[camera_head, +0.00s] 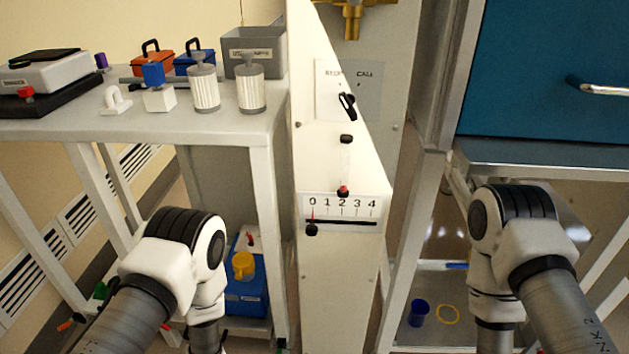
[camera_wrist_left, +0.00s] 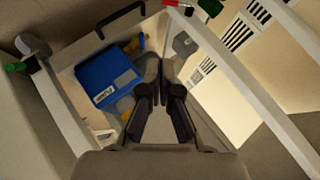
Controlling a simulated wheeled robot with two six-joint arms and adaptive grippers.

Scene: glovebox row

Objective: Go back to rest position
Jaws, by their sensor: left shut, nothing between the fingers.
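In the left wrist view my left gripper (camera_wrist_left: 158,95) is shut, with its dark fingers together and nothing between them. It points down towards a lower shelf with a blue container (camera_wrist_left: 108,78), and it appears apart from it. In the head view my left arm comes in at the lower left, in front of the grey bench, and its gripper is hidden below the frame. My right arm comes in at the lower right below the blue cabinet, and its gripper is also out of sight.
A white panel (camera_head: 340,270) with a 0–4 scale stands between my arms. The blue cabinet (camera_head: 540,70) with a handle is at right. A blue cup (camera_head: 418,312) and a yellow ring (camera_head: 447,314) lie low at right.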

